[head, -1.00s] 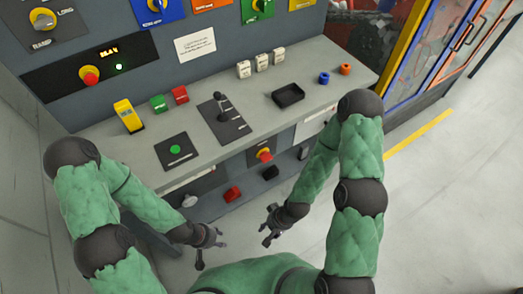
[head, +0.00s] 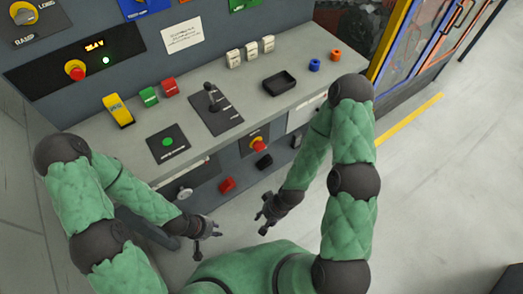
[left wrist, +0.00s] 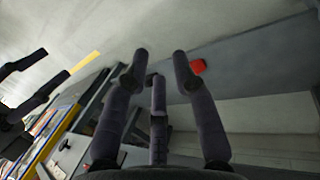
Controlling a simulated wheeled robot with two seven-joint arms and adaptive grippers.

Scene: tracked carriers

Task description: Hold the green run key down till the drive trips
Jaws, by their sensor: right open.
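A round green button (head: 167,142) sits on a black plate (head: 180,153) at the front of the grey console shelf; a label strip below it is too small to read. A green block (head: 149,96) stands further back, between a yellow device and a red block; I cannot tell which green item is the run key. The drive's lit orange display (head: 94,45) has digits too blurred to read. My left gripper (head: 208,236) is open and empty, low in front of the shelf. It also shows in the left wrist view (left wrist: 160,62). My right gripper (head: 263,213) is open and empty, also below shelf height.
A lever plate (head: 215,110), a black tray (head: 279,83) and white blocks (head: 251,50) share the shelf. Red mushroom buttons are on the panel (head: 75,69) and below the shelf (head: 257,145). A red block (head: 227,184) lies lower down. Open floor (head: 440,190) is at right.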

